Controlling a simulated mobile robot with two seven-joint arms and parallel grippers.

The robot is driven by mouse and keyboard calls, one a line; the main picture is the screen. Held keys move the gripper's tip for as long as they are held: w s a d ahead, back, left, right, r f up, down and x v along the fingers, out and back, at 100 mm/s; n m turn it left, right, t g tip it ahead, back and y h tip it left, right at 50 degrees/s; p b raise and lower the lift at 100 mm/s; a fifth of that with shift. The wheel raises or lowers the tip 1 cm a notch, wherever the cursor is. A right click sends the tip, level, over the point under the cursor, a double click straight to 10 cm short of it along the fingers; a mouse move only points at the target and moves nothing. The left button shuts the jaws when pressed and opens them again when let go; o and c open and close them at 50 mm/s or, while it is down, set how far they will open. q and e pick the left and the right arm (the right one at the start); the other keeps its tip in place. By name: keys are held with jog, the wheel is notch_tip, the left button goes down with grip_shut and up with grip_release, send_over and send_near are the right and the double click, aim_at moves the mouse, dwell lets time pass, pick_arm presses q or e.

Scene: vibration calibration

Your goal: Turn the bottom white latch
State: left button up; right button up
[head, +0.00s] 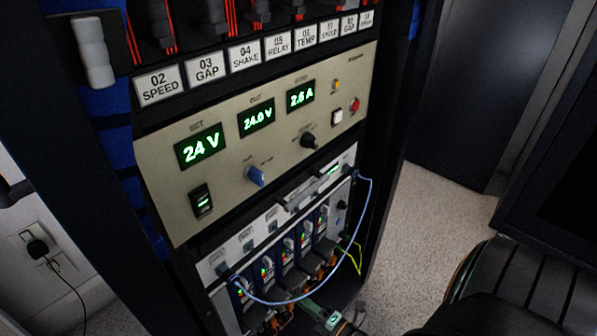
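A white latch (95,50) stands upright on the dark cabinet frame at the upper left, beside the labelled row. It is the only white latch I can make out. I cannot make out my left gripper.
The beige power panel (228,213) has green displays and knobs. Below it, a module rack (215,262) has a loose blue cable (369,215) hanging in front. A plugged wall socket (28,238) is at the left. Carpet (425,235) lies clear to the right of the cabinet.

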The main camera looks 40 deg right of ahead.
grip_shut()
jog(key=shift+m, duration=9)
jog(key=shift+o, duration=1.1)
grip_release()
